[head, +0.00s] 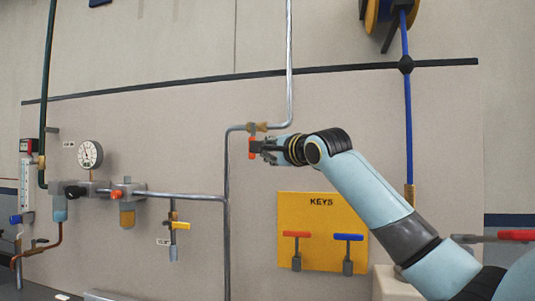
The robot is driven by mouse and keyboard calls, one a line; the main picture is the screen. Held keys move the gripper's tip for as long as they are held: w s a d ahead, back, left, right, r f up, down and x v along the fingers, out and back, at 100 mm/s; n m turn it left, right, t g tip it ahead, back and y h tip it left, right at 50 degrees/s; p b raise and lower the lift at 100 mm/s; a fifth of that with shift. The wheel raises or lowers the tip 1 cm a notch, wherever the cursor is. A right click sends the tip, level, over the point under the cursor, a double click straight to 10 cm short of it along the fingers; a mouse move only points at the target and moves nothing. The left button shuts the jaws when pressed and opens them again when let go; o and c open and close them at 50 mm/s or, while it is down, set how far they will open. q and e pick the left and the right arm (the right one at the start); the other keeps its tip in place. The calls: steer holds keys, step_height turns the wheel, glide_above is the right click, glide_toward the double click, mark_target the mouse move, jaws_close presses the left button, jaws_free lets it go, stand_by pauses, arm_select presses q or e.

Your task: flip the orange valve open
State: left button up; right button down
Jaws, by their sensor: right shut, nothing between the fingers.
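The orange valve handle (252,148) is on a brass valve body (257,127) on the silver pipe, in the upper middle of the head view. The handle hangs down, close to vertical, below the brass body. My right gripper (262,149) comes in from the right and is shut with nothing in it. Its fingertips are right at the handle's side; whether they touch it I cannot tell. My left gripper is not in view.
A yellow KEYS board (324,260) with a red-handled key and a blue-handled key is below my right arm. A yellow-handled valve (180,226), a pressure gauge (90,154) and a regulator (126,193) are at left. A blue pipe (407,120) runs down at right.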

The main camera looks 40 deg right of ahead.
steer(key=w+a+r+m+t+h+b, duration=0.2)
steer(key=w+a+m+t+b, duration=0.2)
steer(key=b, duration=1.7)
steer(key=shift+w+a+r+m+t+h, duration=0.25)
steer(key=shift+w+a+m+t+h, duration=0.15)
steer(key=shift+w+a+m, duration=1.6)
steer(key=shift+w+d+r+n, duration=0.1)
steer(key=shift+w+d+n, duration=0.2)
steer(key=shift+w+n, duration=0.1)
